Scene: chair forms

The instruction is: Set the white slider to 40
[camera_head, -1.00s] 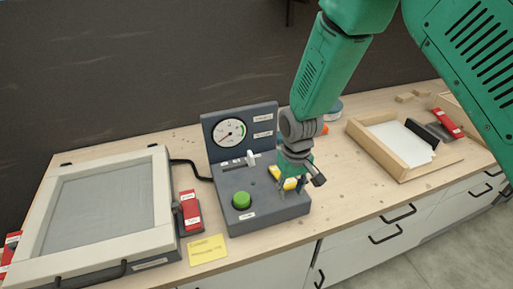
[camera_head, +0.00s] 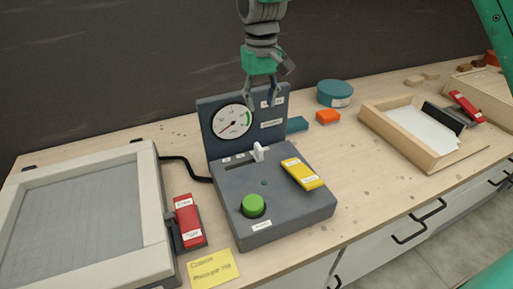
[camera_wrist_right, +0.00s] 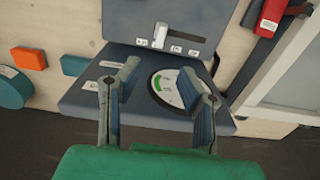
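The white slider (camera_head: 259,152) stands up from a track on the dark grey control box (camera_head: 233,183). It sits toward the right end of the track, with small number labels beside it that are too small to read. It also shows in the right wrist view (camera_wrist_right: 160,35). The round gauge (camera_head: 232,122) with a red needle and green band is on the upright back panel. My right gripper (camera_head: 261,103) hangs above the back panel, behind and above the slider. In the right wrist view its fingers (camera_wrist_right: 166,82) are open, empty and apart from the slider. My left gripper is out of view.
A yellow lever (camera_head: 302,173) and a green button (camera_head: 253,205) are on the box. A screen-like framed panel (camera_head: 147,200) and red clamp (camera_head: 187,218) lie left. A yellow note (camera_head: 213,268) lies in front. A teal tin (camera_head: 335,93), orange block (camera_head: 327,117) and wooden tray (camera_head: 405,152) are right.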

